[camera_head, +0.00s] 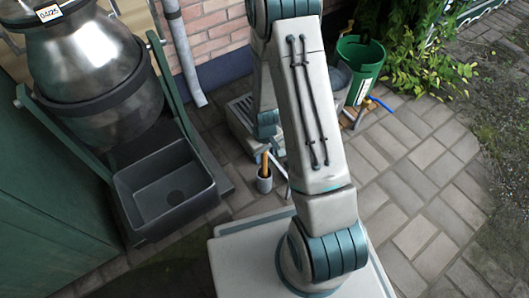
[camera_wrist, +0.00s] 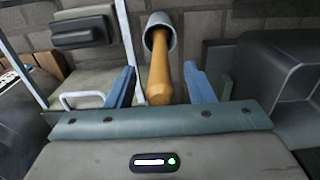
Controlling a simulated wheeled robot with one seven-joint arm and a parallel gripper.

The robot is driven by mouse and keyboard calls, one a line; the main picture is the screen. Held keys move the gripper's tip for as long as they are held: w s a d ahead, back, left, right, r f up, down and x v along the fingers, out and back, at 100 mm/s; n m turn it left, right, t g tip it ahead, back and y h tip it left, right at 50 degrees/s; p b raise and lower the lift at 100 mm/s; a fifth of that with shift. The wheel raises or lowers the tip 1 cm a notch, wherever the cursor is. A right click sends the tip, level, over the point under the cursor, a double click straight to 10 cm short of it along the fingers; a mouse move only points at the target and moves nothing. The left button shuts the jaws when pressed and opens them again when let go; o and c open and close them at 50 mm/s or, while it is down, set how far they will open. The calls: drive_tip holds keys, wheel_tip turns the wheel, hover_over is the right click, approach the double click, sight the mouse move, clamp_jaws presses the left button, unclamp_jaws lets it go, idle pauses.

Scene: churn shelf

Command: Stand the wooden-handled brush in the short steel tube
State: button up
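The wooden-handled brush shows only as its tan handle (camera_wrist: 159,68), which sticks out of the mouth of a short grey steel tube (camera_wrist: 160,20). Its head is hidden inside the tube. In the head view the tube (camera_head: 264,184) stands on the paving with the handle (camera_head: 265,162) rising from it, nearly upright. My gripper (camera_wrist: 159,74) is open in the wrist view, its blue fingers on either side of the handle end with a gap on both sides. In the head view my arm hides the gripper.
A black basin (camera_head: 165,190) stands left of the tube, below a steel churn (camera_head: 90,75). A green bucket (camera_head: 358,68) stands at the back right. A brick wall (camera_head: 215,35) closes the back. Open paving (camera_head: 425,180) lies to the right.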

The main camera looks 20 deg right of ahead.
wheel_tip(320, 180, up, 14)
drive_tip(key=p, duration=0.6)
drive_tip(key=shift+p, duration=0.35)
drive_tip(key=shift+f, duration=0.1)
idle(0.3)
